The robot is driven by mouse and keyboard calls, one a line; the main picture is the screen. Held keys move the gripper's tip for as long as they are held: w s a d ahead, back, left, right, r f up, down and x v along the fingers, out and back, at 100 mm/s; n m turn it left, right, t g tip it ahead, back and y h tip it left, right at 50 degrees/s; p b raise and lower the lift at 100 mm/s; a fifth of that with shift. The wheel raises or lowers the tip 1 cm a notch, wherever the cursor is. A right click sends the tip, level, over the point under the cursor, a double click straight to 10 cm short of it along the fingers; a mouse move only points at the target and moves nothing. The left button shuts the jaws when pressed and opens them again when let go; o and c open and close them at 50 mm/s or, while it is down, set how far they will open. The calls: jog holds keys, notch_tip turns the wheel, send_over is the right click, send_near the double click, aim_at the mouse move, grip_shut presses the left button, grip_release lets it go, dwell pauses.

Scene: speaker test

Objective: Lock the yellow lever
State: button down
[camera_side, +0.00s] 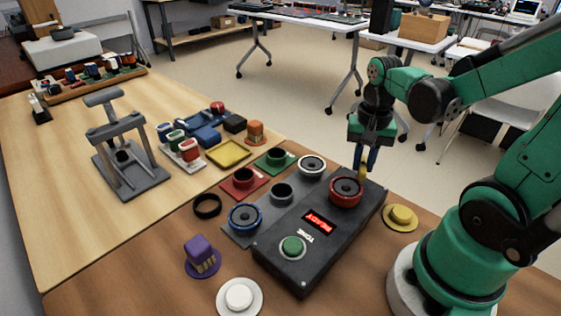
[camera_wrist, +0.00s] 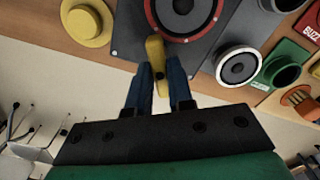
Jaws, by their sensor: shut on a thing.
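The yellow lever (camera_wrist: 155,52) sits at the edge of the dark speaker box, beside the red-ringed speaker (camera_wrist: 183,12). In the side view the lever (camera_side: 362,173) is a small yellow piece at the box's far end, partly hidden by my fingers. My gripper (camera_wrist: 160,85) has its blue fingers on both sides of the lever's lower end and is shut on it. In the side view my gripper (camera_side: 366,160) points down at the back edge of the box. Whether the lever is locked I cannot tell.
The dark box (camera_side: 290,275) has a red READY display (camera_side: 320,222) and a green button (camera_side: 292,246). A yellow knob on a disc (camera_side: 401,216) stands right of the box. Speakers and coloured holders crowd its left side. A grey press (camera_side: 128,165) stands farther left.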

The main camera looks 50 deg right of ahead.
aim_at(362, 163)
jog(key=m, duration=0.6)
dwell(0.6)
jog(key=c, duration=0.8)
grip_release()
jog(key=shift+r, duration=0.1)
jog(key=shift+r, duration=2.7)
